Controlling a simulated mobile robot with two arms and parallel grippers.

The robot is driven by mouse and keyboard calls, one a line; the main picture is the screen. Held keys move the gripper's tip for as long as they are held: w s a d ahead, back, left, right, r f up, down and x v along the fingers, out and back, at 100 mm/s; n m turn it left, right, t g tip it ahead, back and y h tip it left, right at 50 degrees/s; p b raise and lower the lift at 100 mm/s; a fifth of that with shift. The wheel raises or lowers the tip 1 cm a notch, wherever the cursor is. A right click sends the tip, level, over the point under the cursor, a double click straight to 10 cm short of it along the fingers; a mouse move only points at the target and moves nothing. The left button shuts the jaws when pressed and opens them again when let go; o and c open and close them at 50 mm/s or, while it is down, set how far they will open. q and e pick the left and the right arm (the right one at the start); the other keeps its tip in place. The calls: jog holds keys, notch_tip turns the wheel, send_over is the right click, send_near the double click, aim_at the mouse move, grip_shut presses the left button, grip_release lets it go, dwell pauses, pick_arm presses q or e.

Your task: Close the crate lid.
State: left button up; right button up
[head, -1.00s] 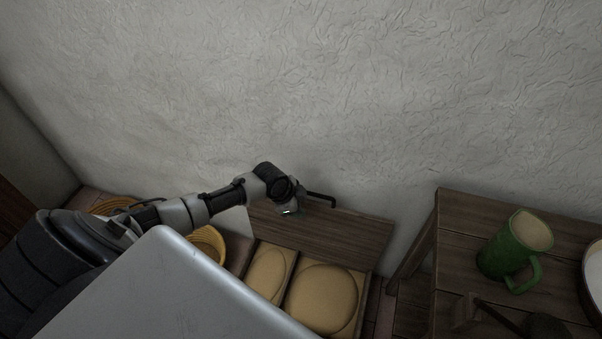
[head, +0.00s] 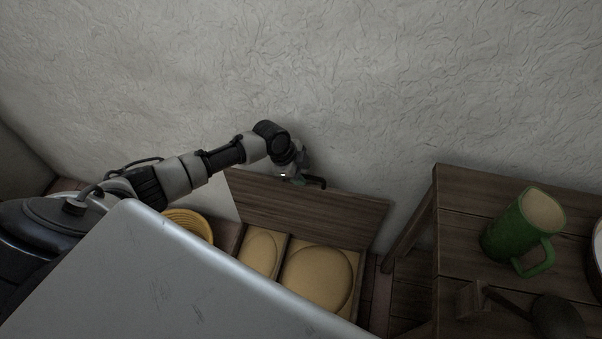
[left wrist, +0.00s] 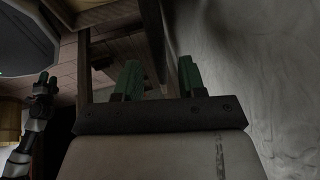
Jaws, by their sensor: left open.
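The wooden crate (head: 369,267) stands on the floor against the wall. Its dark plank lid (head: 300,212) is raised and leans up toward the wall at the back. Round tan loaf-like things (head: 318,279) lie in its two visible compartments. My left gripper (head: 304,180) is at the lid's top edge, on the wall side, partly hidden behind it; I cannot tell whether it touches. In the left wrist view its green-tipped fingers (left wrist: 160,78) are apart with nothing between them. My right gripper is not made out in the head view.
A wooden table (head: 462,232) stands to the right with a green mug (head: 518,235) and a dark ladle-like tool (head: 555,315). A yellow basket (head: 190,224) is left of the crate. The textured wall (head: 400,80) is close behind the lid.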

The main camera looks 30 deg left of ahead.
pick_arm(q)
jog(key=shift+w+d+f, duration=0.1)
jog(key=shift+w+f, duration=0.05)
jog(key=shift+f, duration=0.2)
grip_shut()
